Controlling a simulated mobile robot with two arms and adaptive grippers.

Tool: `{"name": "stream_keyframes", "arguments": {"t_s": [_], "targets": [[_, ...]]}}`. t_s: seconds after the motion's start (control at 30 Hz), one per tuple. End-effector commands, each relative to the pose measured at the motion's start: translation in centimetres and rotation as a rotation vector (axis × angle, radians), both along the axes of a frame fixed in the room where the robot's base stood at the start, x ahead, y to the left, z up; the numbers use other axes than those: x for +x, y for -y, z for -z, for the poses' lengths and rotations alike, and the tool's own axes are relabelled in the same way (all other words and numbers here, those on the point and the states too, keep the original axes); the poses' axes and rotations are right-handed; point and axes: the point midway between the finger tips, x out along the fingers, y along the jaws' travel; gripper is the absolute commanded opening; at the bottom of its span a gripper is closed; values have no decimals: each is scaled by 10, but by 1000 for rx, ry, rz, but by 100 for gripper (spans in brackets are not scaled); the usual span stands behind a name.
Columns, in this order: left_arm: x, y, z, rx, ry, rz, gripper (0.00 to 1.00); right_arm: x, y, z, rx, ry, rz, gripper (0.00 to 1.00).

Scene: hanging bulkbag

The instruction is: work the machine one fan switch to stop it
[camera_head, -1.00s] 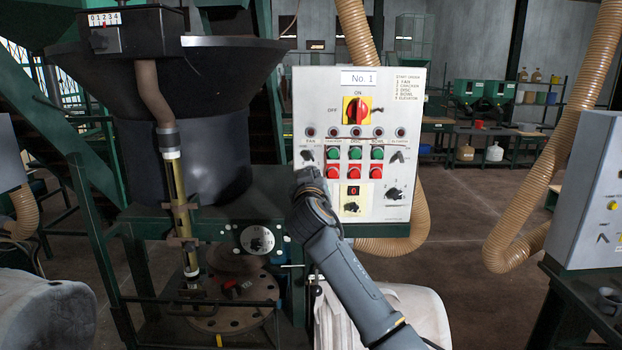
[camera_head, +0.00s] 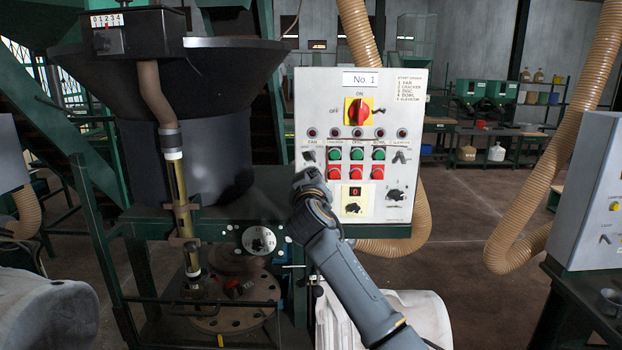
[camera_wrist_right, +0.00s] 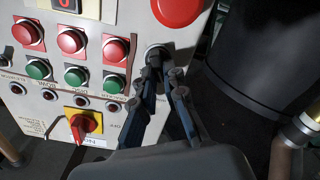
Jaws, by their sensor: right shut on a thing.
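The white No. 1 machine panel (camera_head: 408,90) stands upright in the middle of the head view. Its fan switch (camera_head: 309,155) is a small dark knob at the left, under the FAN label. My right gripper (camera_wrist_right: 165,72) reaches up to the panel's left side from below. In the right wrist view, where the panel appears upside down, its dark fingers are shut at the fan switch (camera_wrist_right: 155,54). The fingers partly cover the knob, so its exact angle is hard to read. In the head view my wrist hides the fingertips. My left gripper is out of view.
A red-and-yellow main switch (camera_head: 358,111) and green and red buttons (camera_head: 334,173) are on the panel. A large red button (camera_wrist_right: 178,8) is close to the fingers. A dark hopper (camera_head: 185,95) stands left, and a tan hose (camera_head: 420,225) hangs behind the panel.

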Motion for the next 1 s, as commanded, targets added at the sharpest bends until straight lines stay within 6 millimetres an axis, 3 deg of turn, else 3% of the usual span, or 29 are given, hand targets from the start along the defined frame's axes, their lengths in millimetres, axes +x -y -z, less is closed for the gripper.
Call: {"name": "stream_keyframes", "arguments": {"t_s": [0.03, 0.07, 0.17, 0.63, 1.0], "targets": [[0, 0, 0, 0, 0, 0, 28, 0, 0, 1, -3, -1, 1, 0], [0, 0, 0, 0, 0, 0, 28, 0, 0, 1, -3, -1, 1, 13], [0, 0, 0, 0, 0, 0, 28, 0, 0, 1, -2, -1, 1, 34], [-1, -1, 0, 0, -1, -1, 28, -8, -1, 1, 1, -1, -1, 34], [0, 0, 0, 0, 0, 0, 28, -68, 0, 2, 2, -1, -2, 34]]}}
